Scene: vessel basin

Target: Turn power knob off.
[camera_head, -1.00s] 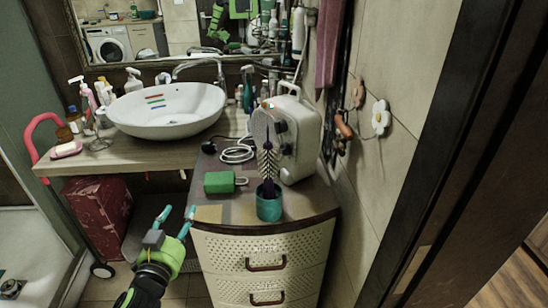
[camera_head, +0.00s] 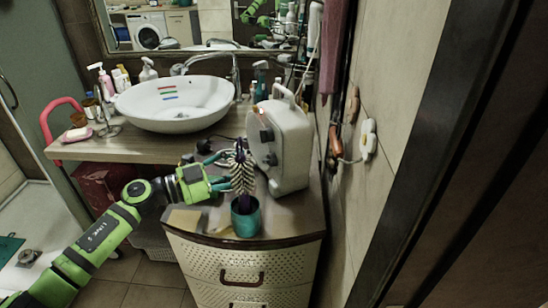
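The white appliance (camera_head: 288,145) with a top handle stands upright on the drawer cabinet. Its grey front panel faces left and carries two dark knobs, an upper knob (camera_head: 266,135) and a lower knob (camera_head: 270,159). Which one is the power knob I cannot tell. My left gripper (camera_head: 218,171) is over the cabinet top, left of the appliance, with its teal fingers apart and empty. Its fingertips point right toward the brush (camera_head: 242,168), with the knobs beyond. Whether they touch the brush is unclear. My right gripper is out of view.
The brush stands in a teal cup (camera_head: 245,217) at the cabinet front, between my gripper and the appliance. The sink (camera_head: 172,105) and bottles are behind left. A tiled wall (camera_head: 385,90) closes the right side. The cabinet top (camera_head: 290,215) is clear at front right.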

